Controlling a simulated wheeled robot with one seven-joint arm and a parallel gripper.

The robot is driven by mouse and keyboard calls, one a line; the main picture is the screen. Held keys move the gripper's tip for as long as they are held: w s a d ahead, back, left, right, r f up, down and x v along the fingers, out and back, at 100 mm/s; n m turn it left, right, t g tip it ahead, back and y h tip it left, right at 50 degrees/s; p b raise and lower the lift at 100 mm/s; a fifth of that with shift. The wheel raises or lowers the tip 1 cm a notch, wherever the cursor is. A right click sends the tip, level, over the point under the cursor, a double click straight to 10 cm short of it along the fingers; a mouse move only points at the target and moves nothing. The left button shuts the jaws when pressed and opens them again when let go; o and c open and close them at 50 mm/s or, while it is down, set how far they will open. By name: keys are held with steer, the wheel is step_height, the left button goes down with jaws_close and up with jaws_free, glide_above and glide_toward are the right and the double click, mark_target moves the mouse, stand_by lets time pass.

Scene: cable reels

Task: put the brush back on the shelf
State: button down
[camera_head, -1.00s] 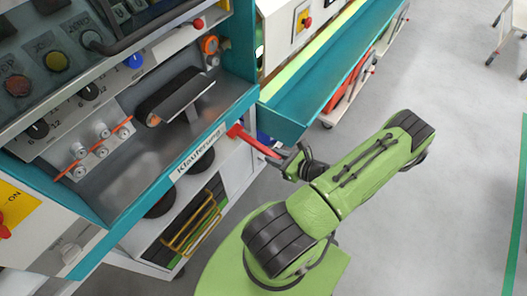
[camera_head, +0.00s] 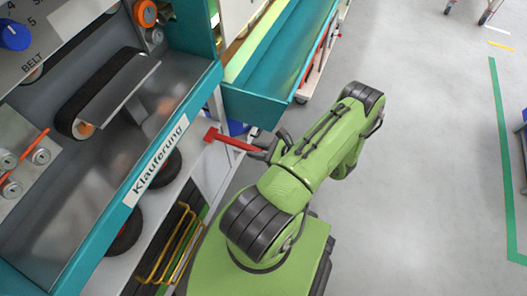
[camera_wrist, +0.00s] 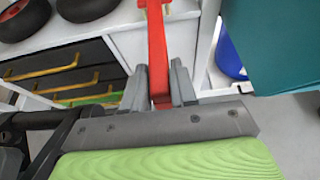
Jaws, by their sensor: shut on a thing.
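The red brush (camera_head: 228,141) is in my gripper (camera_head: 263,150), which is shut on its handle. In the wrist view the brush (camera_wrist: 158,45) rises between the two grey fingers of my gripper (camera_wrist: 160,88). Its head points away from me, and the far end is cut off by the top edge. A white shelf (camera_head: 186,172) lies below the teal edge of the machine, with dark wheels on it. It also shows in the wrist view (camera_wrist: 104,20). In the head view the brush head is close to the shelf's right end; I cannot tell whether they touch.
The teal machine edge (camera_head: 172,138) labelled Klauferung overhangs the shelf. A teal trough (camera_head: 268,98) stands just beyond my gripper. Yellow-handled drawers (camera_head: 168,250) are below the shelf. Open grey floor (camera_head: 430,150) lies right.

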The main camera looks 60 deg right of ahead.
steer(key=b, duration=0.1)
glide_above(200, 137)
steer(key=shift+w, duration=0.1)
steer(key=shift+f+b, duration=0.65)
steer(key=shift+b, duration=0.05)
steer(key=shift+f, duration=0.2)
steer(key=c, duration=0.8)
jaws_free()
